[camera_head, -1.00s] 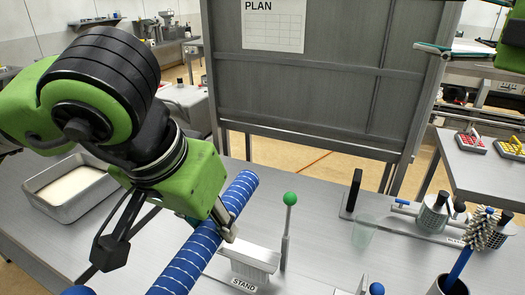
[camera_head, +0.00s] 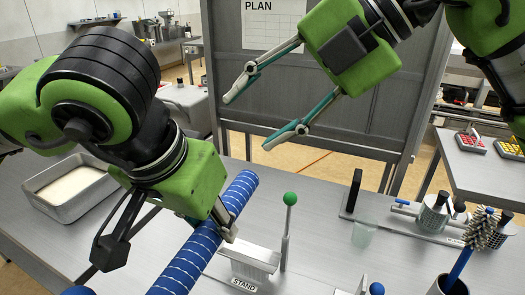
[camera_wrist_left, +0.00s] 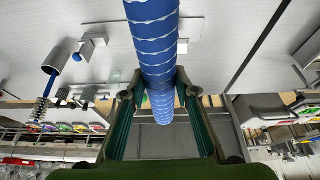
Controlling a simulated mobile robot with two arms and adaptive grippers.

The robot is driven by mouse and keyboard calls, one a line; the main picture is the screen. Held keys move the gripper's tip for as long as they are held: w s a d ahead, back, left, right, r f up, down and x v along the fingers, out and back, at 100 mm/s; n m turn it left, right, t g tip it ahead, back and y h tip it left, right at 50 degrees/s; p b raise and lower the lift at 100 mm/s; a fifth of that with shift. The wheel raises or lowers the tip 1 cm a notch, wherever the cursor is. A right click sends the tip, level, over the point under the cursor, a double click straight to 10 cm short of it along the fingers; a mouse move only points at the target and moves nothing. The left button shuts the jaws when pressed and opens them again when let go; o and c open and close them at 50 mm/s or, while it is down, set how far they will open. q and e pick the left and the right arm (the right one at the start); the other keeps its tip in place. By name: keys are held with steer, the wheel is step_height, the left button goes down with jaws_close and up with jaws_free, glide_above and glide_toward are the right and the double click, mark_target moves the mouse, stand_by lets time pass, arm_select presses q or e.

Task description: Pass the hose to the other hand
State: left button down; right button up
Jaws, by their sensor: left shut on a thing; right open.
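The blue hose (camera_head: 185,262) with thin white stripes slants up from the lower edge of the head view, above the table. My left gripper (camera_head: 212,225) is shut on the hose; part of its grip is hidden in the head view. In the left wrist view the hose (camera_wrist_left: 154,40) runs between the two fingers of my left gripper (camera_wrist_left: 160,88). My right gripper (camera_head: 250,122) is open and empty. Its fingers point left and down in front of the grey board, above and apart from the hose's upper end.
A stand (camera_head: 248,262) and a green-knobbed post (camera_head: 289,215) are close right of the hose. A metal tray (camera_head: 70,190) is at left. The grey board (camera_head: 310,110) rises behind.

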mark_target(231, 197)
steer(key=a+f+h, duration=0.1)
steer(key=f, duration=0.4)
steer(key=a+f+h, duration=0.1)
steer(key=a+f, duration=0.1)
steer(key=f, duration=0.3)
steer(key=a+f+g+h, duration=0.1)
steer(key=a+f, duration=0.1)
steer(key=f, duration=0.3)
steer(key=shift+s+a+f, duration=0.15)
steer(key=shift+s+f, duration=0.15)
jaws_close()
arm_select(q)
steer(key=c, duration=1.5)
jaws_free()
arm_select(e)
steer(key=shift+r, duration=0.15)
arm_select(q)
steer(key=shift+r, duration=0.1)
